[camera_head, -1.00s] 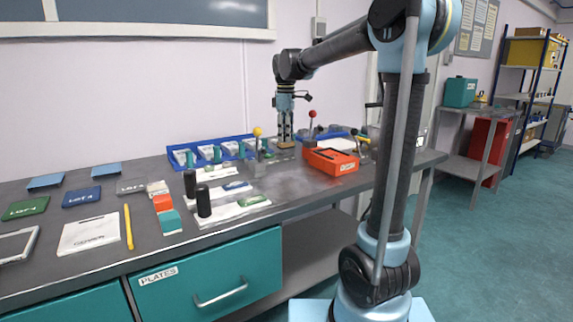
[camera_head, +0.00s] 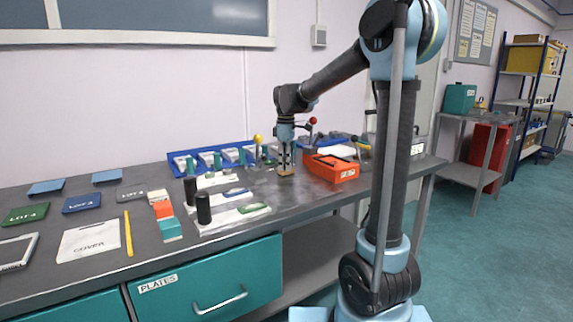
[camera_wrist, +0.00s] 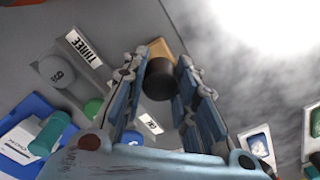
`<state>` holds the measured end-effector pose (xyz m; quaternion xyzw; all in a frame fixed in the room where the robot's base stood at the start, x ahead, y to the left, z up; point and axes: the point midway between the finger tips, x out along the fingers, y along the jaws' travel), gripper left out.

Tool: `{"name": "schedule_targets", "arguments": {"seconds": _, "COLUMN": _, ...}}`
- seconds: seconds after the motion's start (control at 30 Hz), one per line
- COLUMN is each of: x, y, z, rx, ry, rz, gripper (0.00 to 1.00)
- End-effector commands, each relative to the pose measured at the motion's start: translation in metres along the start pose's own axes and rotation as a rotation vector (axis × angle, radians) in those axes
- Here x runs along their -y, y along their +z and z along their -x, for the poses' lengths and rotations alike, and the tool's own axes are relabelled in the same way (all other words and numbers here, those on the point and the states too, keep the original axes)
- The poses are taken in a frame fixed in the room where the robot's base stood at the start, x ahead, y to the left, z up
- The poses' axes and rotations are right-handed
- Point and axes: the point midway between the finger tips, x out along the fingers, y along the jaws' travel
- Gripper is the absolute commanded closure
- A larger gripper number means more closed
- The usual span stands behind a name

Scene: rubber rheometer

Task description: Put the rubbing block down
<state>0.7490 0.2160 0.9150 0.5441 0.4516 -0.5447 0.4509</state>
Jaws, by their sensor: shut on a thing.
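The rubbing block is a tan block (camera_head: 286,172) with a dark round knob (camera_wrist: 160,80) on top. My gripper (camera_head: 286,164) points straight down over the bench and is shut on the block's knob. In the wrist view the knob sits between the two fingers of my gripper (camera_wrist: 162,62), with the tan base (camera_wrist: 161,47) showing beyond it. The block is at or just above the bench top; I cannot tell whether it touches. The base's underside is hidden.
A red-orange box (camera_head: 331,167) stands close to the right of the block. A blue bin row (camera_head: 178,170) and a yellow-knobbed lever (camera_head: 258,139) are to the left. The grey bench (camera_head: 300,191) is bare in front.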

Motion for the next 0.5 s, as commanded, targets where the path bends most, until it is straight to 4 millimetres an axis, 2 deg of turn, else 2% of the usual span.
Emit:
{"name": "schedule_targets", "arguments": {"seconds": 0.07, "x": -0.0002, "y": 0.0003, "z": -0.0016, "rx": 0.000, "ry": 0.000, "rz": 0.000, "gripper": 0.96}}
{"name": "schedule_targets", "arguments": {"seconds": 0.1, "x": -0.0002, "y": 0.0004, "z": -0.0013, "rx": 0.000, "ry": 0.000, "rz": -0.001, "gripper": 0.65}}
{"name": "schedule_targets", "arguments": {"seconds": 0.17, "x": -0.0003, "y": 0.0005, "z": -0.0012, "rx": 0.000, "ry": 0.000, "rz": -0.001, "gripper": 0.54}}
{"name": "schedule_targets", "arguments": {"seconds": 0.5, "x": -0.0002, "y": 0.0007, "z": -0.0004, "rx": 0.000, "ry": 0.000, "rz": -0.001, "gripper": 0.54}}
